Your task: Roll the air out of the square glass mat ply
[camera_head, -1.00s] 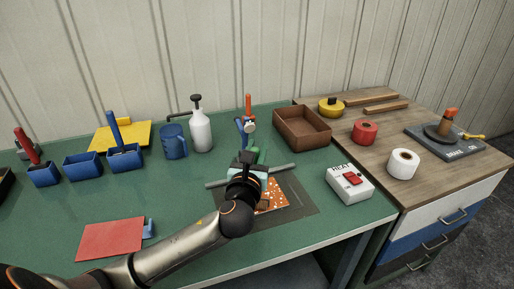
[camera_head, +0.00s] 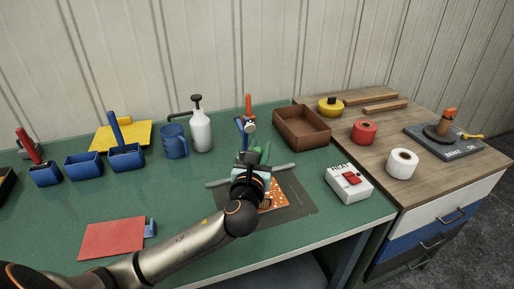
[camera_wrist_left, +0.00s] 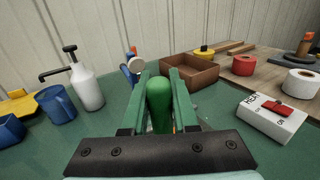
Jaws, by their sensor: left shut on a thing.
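My left gripper (camera_head: 254,161) is shut on a green handle (camera_wrist_left: 160,104), which stands between its two green fingers in the left wrist view. The tool's lower end is hidden behind the gripper and its mounting plate. An orange, white-speckled square patch (camera_head: 273,200) lies partly under my left wrist on a dark flat sheet (camera_head: 297,208). I cannot tell whether the tool touches it. A grey bar (camera_head: 283,167) lies along the far side of the sheet. My right gripper is not in view.
A white heat box (camera_head: 349,184) with a red switch stands to the right. A brown tray (camera_head: 301,127), white pump bottle (camera_head: 200,130) and blue mug (camera_head: 175,141) stand behind. Blue bins (camera_head: 84,167) and a red board (camera_head: 112,239) are left. The bench's middle left is clear.

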